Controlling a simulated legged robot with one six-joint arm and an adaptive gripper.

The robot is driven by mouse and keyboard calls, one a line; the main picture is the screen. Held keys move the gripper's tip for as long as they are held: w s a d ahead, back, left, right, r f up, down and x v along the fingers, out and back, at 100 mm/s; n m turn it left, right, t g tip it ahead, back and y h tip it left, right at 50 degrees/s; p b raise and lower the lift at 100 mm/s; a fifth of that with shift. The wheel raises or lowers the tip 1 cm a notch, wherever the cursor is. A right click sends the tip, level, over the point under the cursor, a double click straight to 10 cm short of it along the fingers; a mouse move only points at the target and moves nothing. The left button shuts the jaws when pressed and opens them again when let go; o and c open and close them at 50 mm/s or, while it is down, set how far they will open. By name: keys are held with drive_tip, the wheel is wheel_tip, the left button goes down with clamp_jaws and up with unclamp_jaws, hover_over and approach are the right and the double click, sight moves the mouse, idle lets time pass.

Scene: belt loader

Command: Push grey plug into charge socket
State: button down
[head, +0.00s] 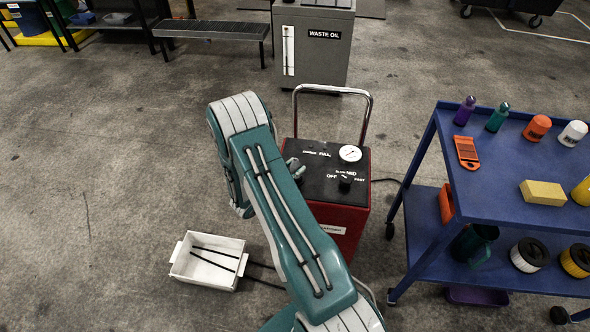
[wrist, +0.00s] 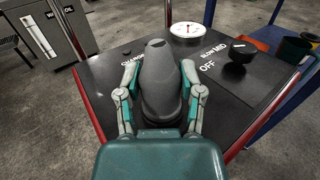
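The grey plug (wrist: 160,85) stands on the black top panel of the red charger cart (head: 355,217), under the partly covered "CHARGE" label. My gripper (wrist: 158,84) has one finger on each side of the plug, with teal pads against or very close to its sides. The plug's lower end is hidden, so I cannot tell how deep it sits in the charge socket, which is also hidden. In the head view my arm covers the cart's left part, and a bit of the grey plug or gripper (head: 296,167) shows at the panel's left edge.
The panel carries a white gauge (head: 350,153) and a black OFF/SLOW/MID/FAST knob (head: 345,183). A chrome handle (head: 333,90) rises behind. A blue shelf cart (head: 510,200) with bottles and filters stands right. A white bin (head: 208,262) lies left on open floor; a waste oil cabinet (head: 320,55) stands behind.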

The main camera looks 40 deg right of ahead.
drive_tip(key=shift+w+r, duration=0.1)
drive_tip(key=shift+r, duration=0.05)
drive_tip(key=shift+r, duration=0.25)
wheel_tip(320, 180, up, 2)
drive_tip(key=shift+d+r, duration=0.1)
drive_tip(key=s+a+r, duration=0.4)
drive_tip(key=a+r, duration=0.6)
drive_tip(key=a, duration=0.3)
drive_tip(key=shift+s+a, duration=0.2)
drive_tip(key=shift+a, duration=0.05)
